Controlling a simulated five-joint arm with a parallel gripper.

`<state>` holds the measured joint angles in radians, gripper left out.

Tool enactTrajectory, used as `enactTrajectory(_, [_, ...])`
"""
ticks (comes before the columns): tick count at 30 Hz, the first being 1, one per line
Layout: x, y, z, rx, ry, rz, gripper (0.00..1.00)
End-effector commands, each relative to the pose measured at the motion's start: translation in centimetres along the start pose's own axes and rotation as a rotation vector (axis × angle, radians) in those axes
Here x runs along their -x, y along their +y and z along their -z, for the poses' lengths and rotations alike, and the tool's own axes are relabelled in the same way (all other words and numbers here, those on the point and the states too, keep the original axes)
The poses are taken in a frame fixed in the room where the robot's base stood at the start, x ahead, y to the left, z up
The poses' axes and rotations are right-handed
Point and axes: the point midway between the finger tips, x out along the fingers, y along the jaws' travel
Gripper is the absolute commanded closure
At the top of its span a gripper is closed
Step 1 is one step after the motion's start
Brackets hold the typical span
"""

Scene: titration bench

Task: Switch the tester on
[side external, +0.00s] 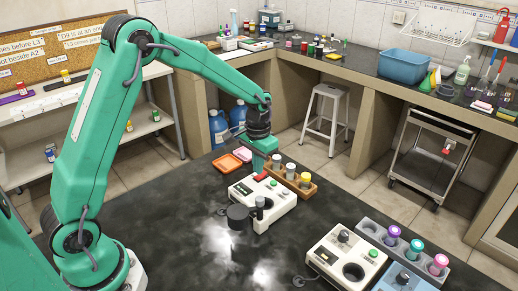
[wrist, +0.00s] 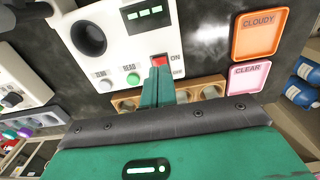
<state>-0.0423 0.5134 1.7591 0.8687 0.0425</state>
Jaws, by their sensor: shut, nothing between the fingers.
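The tester (side external: 280,208) is a white box on the dark bench, with a round dark well. In the wrist view its panel (wrist: 112,58) shows a dark display (wrist: 148,14) with green marks lit, a white ZERO button (wrist: 102,87), a green READ button (wrist: 133,79) and a red switch (wrist: 161,60) beside the word ON. My gripper (wrist: 160,67) is shut and empty, its tips at the red switch and covering part of it. I cannot tell whether they touch or press it. In the side view my gripper (side external: 266,168) is just above the tester's far end.
An orange tray (wrist: 257,35) marked CLOUDY and a pink tray (wrist: 248,77) marked CLEAR lie beyond the tester. A wooden rack (side external: 306,192) with vials stands close beside it. Another white device (side external: 325,262) and a grey rack (side external: 412,262) with coloured-cap vials stand at right.

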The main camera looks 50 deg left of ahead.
Motion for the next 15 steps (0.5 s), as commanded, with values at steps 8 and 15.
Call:
enactTrajectory(8, [1.6, 0.0, 0.0, 0.000, 0.002, 0.000, 1.00])
enactTrajectory(15, [3.0, 0.0, 0.0, 0.000, 0.002, 0.000, 1.00])
